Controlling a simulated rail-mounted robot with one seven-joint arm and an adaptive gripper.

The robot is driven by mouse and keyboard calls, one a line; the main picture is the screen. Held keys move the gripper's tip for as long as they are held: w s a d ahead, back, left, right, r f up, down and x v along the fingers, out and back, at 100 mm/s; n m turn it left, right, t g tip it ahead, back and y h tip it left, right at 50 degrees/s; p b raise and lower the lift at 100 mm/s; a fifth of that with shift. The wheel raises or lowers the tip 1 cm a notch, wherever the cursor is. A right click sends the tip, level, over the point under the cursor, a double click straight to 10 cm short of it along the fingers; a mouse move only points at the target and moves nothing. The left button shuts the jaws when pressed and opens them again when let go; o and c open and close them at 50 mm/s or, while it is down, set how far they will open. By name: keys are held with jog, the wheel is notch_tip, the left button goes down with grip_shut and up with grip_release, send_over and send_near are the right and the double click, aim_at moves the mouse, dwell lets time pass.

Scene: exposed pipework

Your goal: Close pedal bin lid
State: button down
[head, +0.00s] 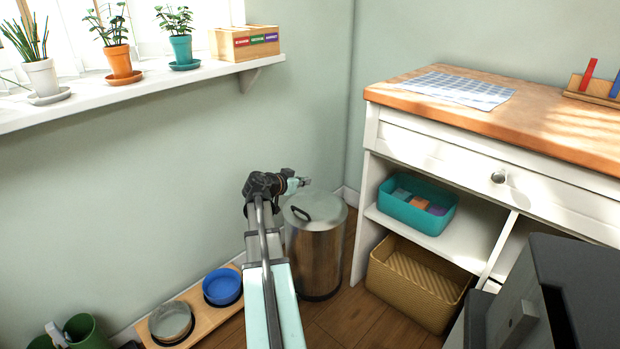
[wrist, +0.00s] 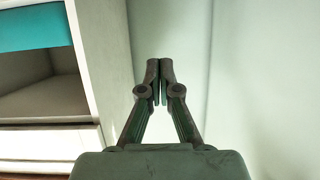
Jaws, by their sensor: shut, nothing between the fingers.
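The pedal bin (head: 315,245) is a brushed metal cylinder standing on the floor in the corner, in the head view. Its lid (head: 316,206) lies flat across the top, with a dark handle at its left side, and looks closed. My gripper (head: 304,182) is above the back of the lid, apart from it as far as I can tell. In the wrist view my gripper (wrist: 160,66) is shut and empty, pointing at the pale wall. The bin does not show in the wrist view, and its pedal is not visible.
A white cabinet (head: 368,233) with a wooden top stands right of the bin, holding a teal bin (head: 418,205) and a wicker basket (head: 415,285). A windowsill (head: 140,86) with potted plants runs along the left wall. A wooden bowl stand (head: 196,306) lies on the floor at left.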

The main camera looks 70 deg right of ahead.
jog(key=b, duration=0.6)
send_over(294, 223)
jog(key=d, duration=0.1)
notch_tip(294, 223, down, 9)
jog(key=shift+d+r, duration=0.1)
jog(key=shift+d, duration=0.05)
jog(key=shift+a+f+b, duration=0.25)
jog(key=shift+f+b, duration=0.05)
jog(key=shift+f, duration=0.2)
jog(key=shift+a+f+b, duration=0.25)
jog(key=shift+f+b, duration=0.05)
jog(key=shift+f, duration=0.2)
jog(key=shift+h, duration=0.4)
jog(key=r, duration=0.3)
jog(key=r+p, duration=0.1)
jog(key=r, duration=0.2)
jog(key=shift+w+a, duration=0.15)
jog(key=shift+a, duration=0.05)
jog(key=w+a+f+p, duration=0.2)
jog(key=a+f, duration=0.3)
jog(key=a, duration=0.3)
jog(key=shift+w+p, duration=0.35)
jog(key=shift+p, duration=0.1)
